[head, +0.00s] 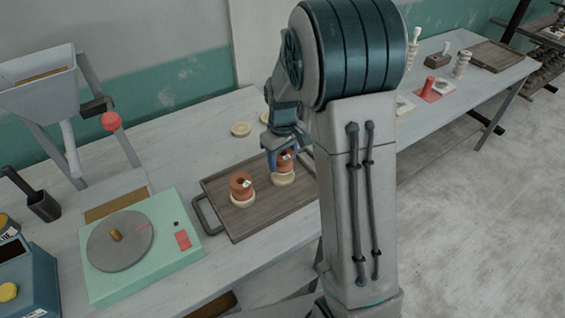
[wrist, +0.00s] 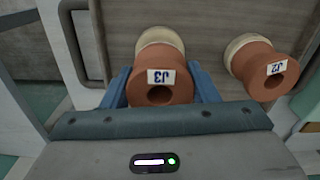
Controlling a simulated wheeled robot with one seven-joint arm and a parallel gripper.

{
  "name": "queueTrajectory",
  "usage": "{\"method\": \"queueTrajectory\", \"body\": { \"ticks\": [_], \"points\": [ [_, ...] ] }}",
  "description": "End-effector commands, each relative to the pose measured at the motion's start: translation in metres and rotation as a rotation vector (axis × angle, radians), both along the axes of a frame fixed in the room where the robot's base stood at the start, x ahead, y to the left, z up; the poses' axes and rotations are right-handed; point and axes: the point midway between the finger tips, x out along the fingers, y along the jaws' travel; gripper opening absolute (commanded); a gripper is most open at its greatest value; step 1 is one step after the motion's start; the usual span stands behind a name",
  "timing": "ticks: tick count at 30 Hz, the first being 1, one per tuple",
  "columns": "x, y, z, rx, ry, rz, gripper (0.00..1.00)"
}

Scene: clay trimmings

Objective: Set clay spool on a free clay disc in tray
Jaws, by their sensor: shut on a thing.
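My gripper (head: 284,150) is shut on a reddish-brown clay spool (head: 286,164), labelled J3 in the wrist view (wrist: 164,92). The held spool is upright over a cream clay disc (head: 283,180) in the brown tray (head: 247,227); in the wrist view this disc (wrist: 159,38) shows just beyond it. I cannot tell whether spool and disc touch. A second spool (head: 241,184), labelled J2 in the wrist view (wrist: 268,72), stands on another cream disc (head: 243,202) in the tray. My arm hides the tray's right part.
Two cream discs lie on the table behind the tray, one clear (head: 241,129), one partly behind my gripper (head: 265,117). A green turntable device (head: 140,250) stands front left. A grey hopper (head: 38,78) is back left. Several small items and another tray (head: 497,55) are far right.

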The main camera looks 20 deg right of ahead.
Motion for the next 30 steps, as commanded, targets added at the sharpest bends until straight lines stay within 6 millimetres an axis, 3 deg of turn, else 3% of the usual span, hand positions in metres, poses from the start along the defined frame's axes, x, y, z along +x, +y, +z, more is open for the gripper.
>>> {"method": "queueTrajectory", "body": {
  "ticks": [6,18,19,21,30],
  "points": [
    [-0.001,0.000,-0.026,0.000,0.002,-0.001,0.24],
    [0.000,0.000,-0.032,0.000,0.000,-0.001,0.24],
    [-0.001,0.000,-0.031,0.000,0.000,-0.001,0.62],
    [-0.001,0.000,-0.030,0.000,0.000,-0.001,0.76],
    [-0.001,0.000,-0.028,0.000,0.000,-0.001,0.76]
  ]
}}
